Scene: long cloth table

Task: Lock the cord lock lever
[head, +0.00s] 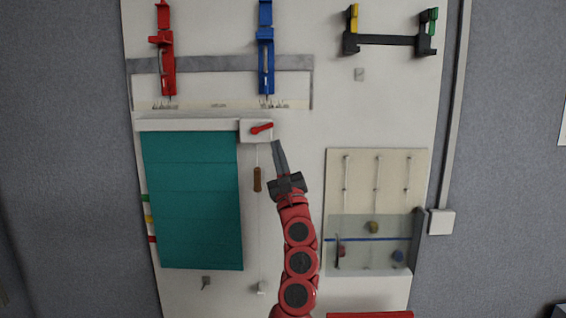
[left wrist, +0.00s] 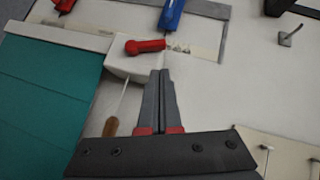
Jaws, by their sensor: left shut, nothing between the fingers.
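The cord lock lever (head: 261,128) is a small red lever on a white block (head: 247,136) at the top right of the teal blind (head: 195,200). In the head view it slants, its right end a little higher. In the left wrist view the lever (left wrist: 145,46) lies just beyond the fingertips. A cord with a brown wooden handle (head: 257,180) hangs below the block. My left gripper (head: 276,145) is shut and empty, its tips just below and right of the lever, seemingly apart from it. My right gripper is not in view.
Red (head: 165,55) and blue (head: 265,50) clamp-like fixtures hang above the lever. A beige panel (head: 400,165) with strings and a clear box stands at the right. A small hook (head: 359,74) is at the upper right. The board right of the lever is mostly bare.

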